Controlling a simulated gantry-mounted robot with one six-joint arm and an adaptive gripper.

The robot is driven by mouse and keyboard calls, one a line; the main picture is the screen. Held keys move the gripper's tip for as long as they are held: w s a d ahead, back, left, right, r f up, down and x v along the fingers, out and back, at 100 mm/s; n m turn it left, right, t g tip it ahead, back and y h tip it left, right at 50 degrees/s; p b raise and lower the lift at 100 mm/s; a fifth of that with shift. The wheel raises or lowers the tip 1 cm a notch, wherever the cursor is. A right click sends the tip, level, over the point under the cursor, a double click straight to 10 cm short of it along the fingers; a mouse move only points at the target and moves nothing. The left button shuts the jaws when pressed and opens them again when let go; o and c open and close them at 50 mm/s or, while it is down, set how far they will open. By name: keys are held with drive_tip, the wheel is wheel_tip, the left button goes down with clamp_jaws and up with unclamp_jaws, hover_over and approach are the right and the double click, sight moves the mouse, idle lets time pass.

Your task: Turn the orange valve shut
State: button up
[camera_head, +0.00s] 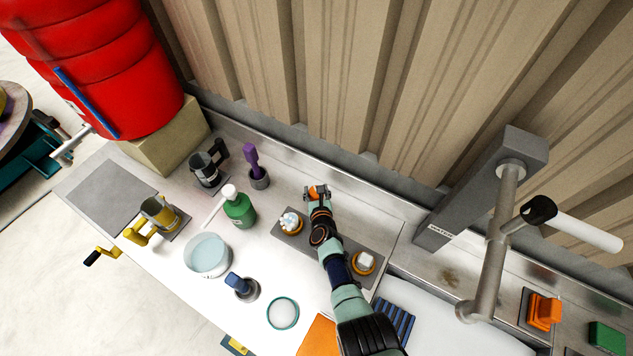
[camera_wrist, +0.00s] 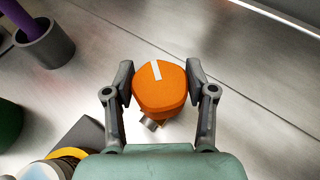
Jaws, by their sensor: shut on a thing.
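The orange valve (camera_wrist: 160,92) is a rounded knob with a white stripe on top. In the wrist view the stripe lies near the far rim, tilted slightly left. Part of a metal fitting shows below the knob. My gripper (camera_wrist: 160,84) is shut on the knob, one finger on each side. In the head view my gripper (camera_head: 317,190) is at the back of the steel counter, and only a little of the orange knob shows there.
A purple-handled tool (camera_head: 252,158) in a grey cup and a green bottle (camera_head: 240,208) stand to the left. Two knobs, one blue-white (camera_head: 291,222) and one white (camera_head: 364,262), flank my arm on a grey plate. The corrugated wall (camera_head: 330,70) rises close behind.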

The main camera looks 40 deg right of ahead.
drive_tip(key=shift+w+m+g+h+b, duration=0.1)
drive_tip(key=shift+m+g+h+b, duration=0.2)
drive_tip(key=shift+m+g+h, duration=0.7)
drive_tip(key=shift+m+g+h+b, duration=0.7)
drive_tip(key=shift+m+h, duration=0.1)
drive_tip(key=shift+m, duration=0.3)
drive_tip(key=shift+r, duration=0.1)
drive_tip(key=o, duration=1.2)
drive_tip(key=shift+c, duration=0.2)
drive_tip(key=v, duration=1.2)
drive_tip(key=shift+a, duration=0.1)
